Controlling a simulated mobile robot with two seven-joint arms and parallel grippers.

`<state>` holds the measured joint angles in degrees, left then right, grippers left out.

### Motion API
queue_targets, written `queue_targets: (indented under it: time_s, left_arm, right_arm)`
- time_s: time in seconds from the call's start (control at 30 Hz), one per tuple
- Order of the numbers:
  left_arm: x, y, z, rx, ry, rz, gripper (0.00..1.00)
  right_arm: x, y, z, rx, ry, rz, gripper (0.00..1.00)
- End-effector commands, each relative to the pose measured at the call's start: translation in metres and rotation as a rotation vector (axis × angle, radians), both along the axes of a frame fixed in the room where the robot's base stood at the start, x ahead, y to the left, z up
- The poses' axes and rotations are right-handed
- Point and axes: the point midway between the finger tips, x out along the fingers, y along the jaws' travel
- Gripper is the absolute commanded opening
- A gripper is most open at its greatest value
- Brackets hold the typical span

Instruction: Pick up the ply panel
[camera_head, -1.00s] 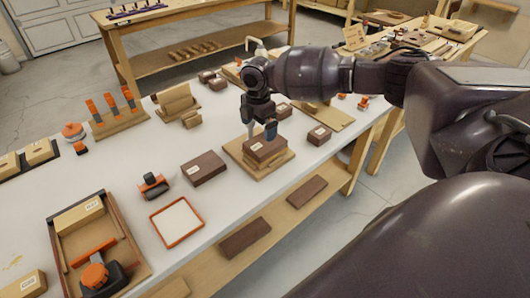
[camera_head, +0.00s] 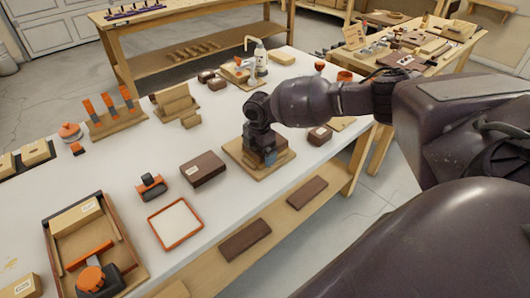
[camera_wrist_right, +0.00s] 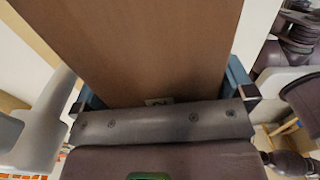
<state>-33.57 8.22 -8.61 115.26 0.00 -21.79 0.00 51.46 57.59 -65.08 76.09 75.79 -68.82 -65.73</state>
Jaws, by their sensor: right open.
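A flat tan wooden panel (camera_head: 234,153), which looks like the ply panel, lies near the table's front edge in the head view. A brown block (camera_head: 284,154) sits on top of it, largely hidden by my right gripper. My right gripper (camera_head: 263,158) is pointed down over this stack. In the right wrist view, a flat brown surface (camera_wrist_right: 140,45) with a small pale label fills the space between the open fingers (camera_wrist_right: 163,90). The fingers are on either side of it; I cannot tell whether they touch it. My left gripper is not in view.
A brown box (camera_head: 203,168) lies just left of the stack, and another labelled one (camera_head: 320,135) lies to its right. An orange-rimmed tray (camera_head: 175,222) is in front left. A pump bottle (camera_head: 260,58) stands behind. Brown boards (camera_head: 306,191) lie on the lower shelf.

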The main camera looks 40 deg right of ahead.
Motion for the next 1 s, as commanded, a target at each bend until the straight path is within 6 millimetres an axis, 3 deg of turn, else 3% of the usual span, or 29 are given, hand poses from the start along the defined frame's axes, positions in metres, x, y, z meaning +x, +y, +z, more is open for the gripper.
queue_targets:
  time_s: [0.17, 0.4, 0.77, 1.0]
  left_arm:
    - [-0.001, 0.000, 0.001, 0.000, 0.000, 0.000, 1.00]
    - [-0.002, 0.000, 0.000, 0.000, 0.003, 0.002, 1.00]
    - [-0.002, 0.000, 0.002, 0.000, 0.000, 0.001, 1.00]
    - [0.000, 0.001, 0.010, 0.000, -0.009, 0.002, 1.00]
  right_arm:
    - [0.000, 0.000, 0.001, 0.000, -0.001, 0.000, 1.00]
    - [0.000, 0.000, 0.001, 0.000, -0.001, 0.000, 0.65]
    - [0.001, 0.000, 0.010, 0.001, -0.005, 0.001, 0.65]
    - [0.002, 0.000, 0.054, 0.002, -0.008, 0.000, 0.65]
